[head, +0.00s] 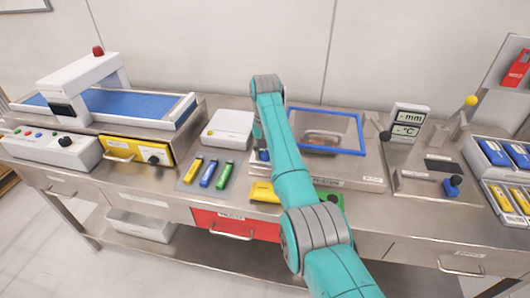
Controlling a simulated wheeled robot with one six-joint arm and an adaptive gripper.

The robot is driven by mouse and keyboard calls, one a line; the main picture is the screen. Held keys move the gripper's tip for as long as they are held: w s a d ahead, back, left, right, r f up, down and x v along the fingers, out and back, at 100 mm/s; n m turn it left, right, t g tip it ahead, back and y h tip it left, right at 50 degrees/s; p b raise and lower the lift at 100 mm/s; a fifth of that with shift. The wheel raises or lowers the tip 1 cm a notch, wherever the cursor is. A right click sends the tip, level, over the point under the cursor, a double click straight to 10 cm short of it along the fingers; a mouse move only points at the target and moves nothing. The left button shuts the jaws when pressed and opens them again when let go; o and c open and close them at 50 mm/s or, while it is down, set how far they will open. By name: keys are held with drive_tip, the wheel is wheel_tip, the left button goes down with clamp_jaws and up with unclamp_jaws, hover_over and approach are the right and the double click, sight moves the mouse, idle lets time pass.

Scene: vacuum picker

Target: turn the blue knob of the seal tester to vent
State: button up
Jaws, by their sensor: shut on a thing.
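My gripper (261,150) points down there, shut on the knob; my arm hides most of both. The knob's pointer and its vent mark cannot be made out.
Yellow, blue and green tubes (207,174) lie on a mat left of my gripper, below a white box (228,129). A yellow block (263,192) and a green part (330,200) sit near the front edge. Another blue knob (452,187) is on the right device.

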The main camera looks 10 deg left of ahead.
drive_tip(key=shift+n, duration=0.6)
drive_tip(key=o, duration=1.1)
drive_tip(key=shift+o, duration=0.2)
